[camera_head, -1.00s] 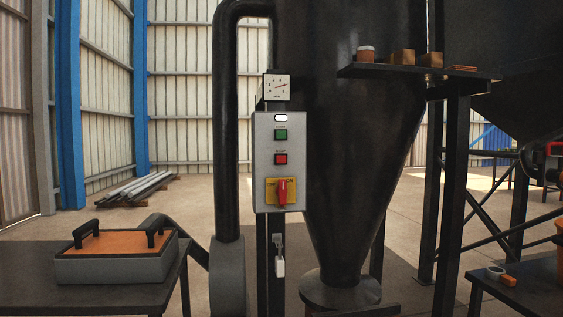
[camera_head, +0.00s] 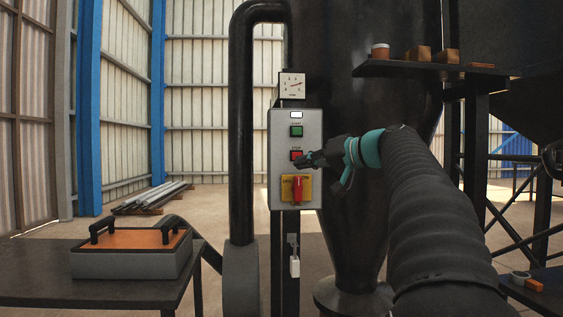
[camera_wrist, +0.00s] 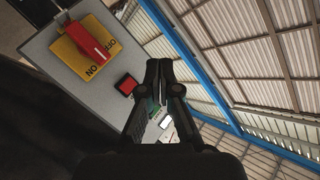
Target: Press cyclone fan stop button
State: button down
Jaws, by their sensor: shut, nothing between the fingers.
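The red stop button (camera_head: 296,155) sits on the grey control box (camera_head: 309,122), below the green start button (camera_head: 296,131) and above the red rotary switch (camera_head: 297,188) on its yellow plate. My gripper (camera_head: 303,161) is in front of the box, its tip overlapping the lower right edge of the stop button in the head view. Whether it touches cannot be told. In the wrist view the shut fingers (camera_wrist: 159,66) point past the red button (camera_wrist: 126,85), which shows just left of them. The fingers partly hide the green button there.
A black pipe (camera_head: 243,130) stands left of the box, and the dark cyclone cone (camera_head: 345,90) stands behind it. A shelf (camera_head: 400,69) with small items is at upper right. A table (camera_head: 40,270) with a grey and orange case (camera_head: 130,262) is at lower left.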

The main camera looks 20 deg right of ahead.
jog(key=shift+w+d+r, duration=0.1)
jog(key=shift+d+r, duration=0.35)
jog(key=shift+d, duration=0.05)
jog(key=w+d+p, duration=0.2)
jog(key=w+p, duration=0.4)
jog(key=w, duration=0.2)
jog(key=shift+w+d, duration=0.2)
jog(key=shift+w, duration=0.05)
jog(key=shift+w, duration=0.15)
dwell(1.3)
jog(key=shift+w+d, duration=0.1)
jog(key=shift+w, duration=0.1)
